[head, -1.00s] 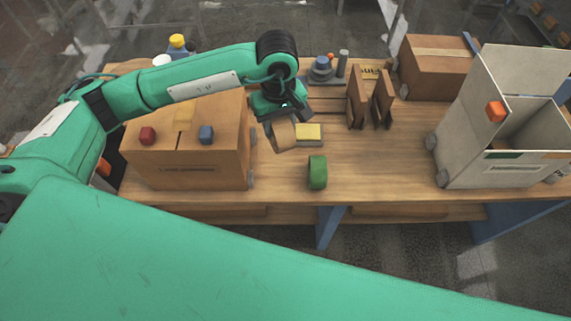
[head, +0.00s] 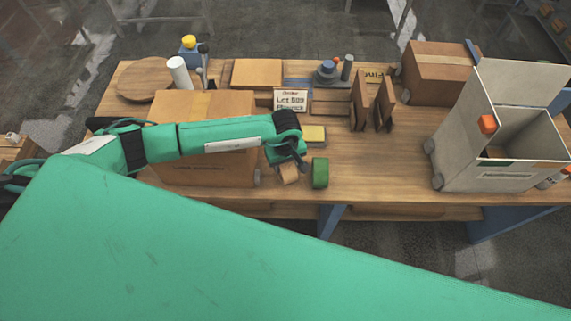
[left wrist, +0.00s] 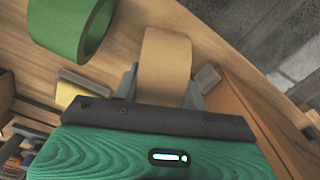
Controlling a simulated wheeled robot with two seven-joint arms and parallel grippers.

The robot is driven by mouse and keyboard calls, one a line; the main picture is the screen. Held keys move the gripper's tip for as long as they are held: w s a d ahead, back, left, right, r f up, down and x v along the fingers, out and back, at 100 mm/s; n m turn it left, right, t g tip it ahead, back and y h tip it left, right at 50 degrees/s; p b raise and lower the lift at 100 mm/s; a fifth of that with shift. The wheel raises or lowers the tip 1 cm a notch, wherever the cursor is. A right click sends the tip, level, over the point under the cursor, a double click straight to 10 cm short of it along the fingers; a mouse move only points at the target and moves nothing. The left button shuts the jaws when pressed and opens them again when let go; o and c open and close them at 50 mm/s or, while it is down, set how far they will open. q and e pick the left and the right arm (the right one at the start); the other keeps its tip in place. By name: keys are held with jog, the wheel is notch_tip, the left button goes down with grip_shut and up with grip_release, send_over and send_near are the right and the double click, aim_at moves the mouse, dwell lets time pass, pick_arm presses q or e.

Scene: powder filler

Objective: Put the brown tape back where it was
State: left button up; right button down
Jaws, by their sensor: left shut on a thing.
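The brown tape (head: 288,172) is a tan roll in the jaws of my left gripper (head: 289,163). In the left wrist view the tape (left wrist: 165,62) sits between the two fingers of my left gripper (left wrist: 163,85), which is shut on it. The green tape roll (head: 320,172) stands upright on the table just right of the brown tape, with a small gap; it also shows at the upper left of the left wrist view (left wrist: 68,28). I cannot tell whether the brown tape touches the table. My right gripper is not in view.
A closed cardboard box (head: 206,173) stands left, partly behind my left arm. A yellow-topped block (head: 313,135) lies behind the green roll. An open grey box (head: 462,150) stands right. The wooden table (head: 380,175) is clear between the green roll and the grey box.

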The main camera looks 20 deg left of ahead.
pick_arm(q)
jog(key=shift+f, duration=1)
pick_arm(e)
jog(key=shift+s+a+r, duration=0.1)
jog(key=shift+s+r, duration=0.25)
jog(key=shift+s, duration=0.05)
pick_arm(q)
jog(key=shift+f, duration=0.25)
jog(key=o, duration=1)
jog(key=shift+r, duration=0.1)
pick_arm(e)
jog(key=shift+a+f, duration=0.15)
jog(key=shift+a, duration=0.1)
pick_arm(q)
jog(key=shift+r, duration=0.1)
